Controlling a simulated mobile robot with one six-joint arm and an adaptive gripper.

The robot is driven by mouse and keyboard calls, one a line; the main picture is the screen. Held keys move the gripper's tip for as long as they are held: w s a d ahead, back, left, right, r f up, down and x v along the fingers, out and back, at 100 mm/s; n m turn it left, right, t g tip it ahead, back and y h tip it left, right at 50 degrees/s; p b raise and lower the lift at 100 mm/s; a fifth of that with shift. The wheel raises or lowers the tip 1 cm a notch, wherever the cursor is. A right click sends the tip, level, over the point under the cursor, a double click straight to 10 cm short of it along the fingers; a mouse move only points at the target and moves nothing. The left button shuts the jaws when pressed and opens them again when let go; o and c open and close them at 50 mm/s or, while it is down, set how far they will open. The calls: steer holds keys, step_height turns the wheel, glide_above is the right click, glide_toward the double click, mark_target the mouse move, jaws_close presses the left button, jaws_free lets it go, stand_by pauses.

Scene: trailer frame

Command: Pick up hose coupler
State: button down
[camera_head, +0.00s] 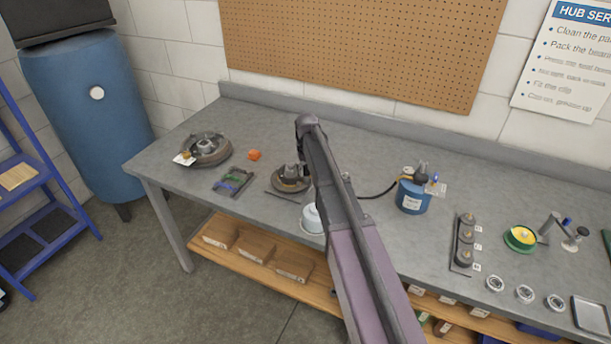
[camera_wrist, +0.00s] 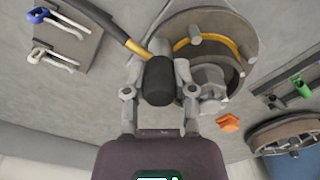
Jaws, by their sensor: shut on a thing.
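The hose coupler (camera_wrist: 160,82) is a dark, ribbed cylinder with a brass-coloured fitting (camera_wrist: 136,46) and a black hose (camera_wrist: 90,17) running from it. In the wrist view my gripper (camera_wrist: 158,76) is shut on the coupler, with one finger on each side. The coupler is in front of the hub (camera_wrist: 210,82) and overlaps its edge; I cannot tell whether they touch. In the head view the hose (camera_head: 378,194) runs left from the blue pot (camera_head: 411,198) and passes behind my arm. My arm hides the gripper and coupler there.
The hub also shows in the head view (camera_head: 287,184). A white round container (camera_head: 312,219) is close to my arm.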

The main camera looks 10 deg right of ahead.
stand_by(0.4)
step_height(320, 180, up, 4)
steer(key=p, duration=0.3)
steer(key=shift+f+p, duration=0.25)
steer(key=shift+p, duration=0.05)
steer(key=s+d, duration=0.3)
steer(key=s, duration=0.4)
steer(key=s+d+r+p, duration=0.1)
steer(key=s+d, duration=0.2)
steer(key=s, duration=0.4)
steer(key=shift+s+r, duration=0.2)
steer(key=shift+s, duration=0.2)
steer(key=shift+r+p, duration=0.2)
steer(key=shift+p, duration=0.2)
steer(key=shift+r+p, duration=1.4)
steer(key=shift+p, duration=0.05)
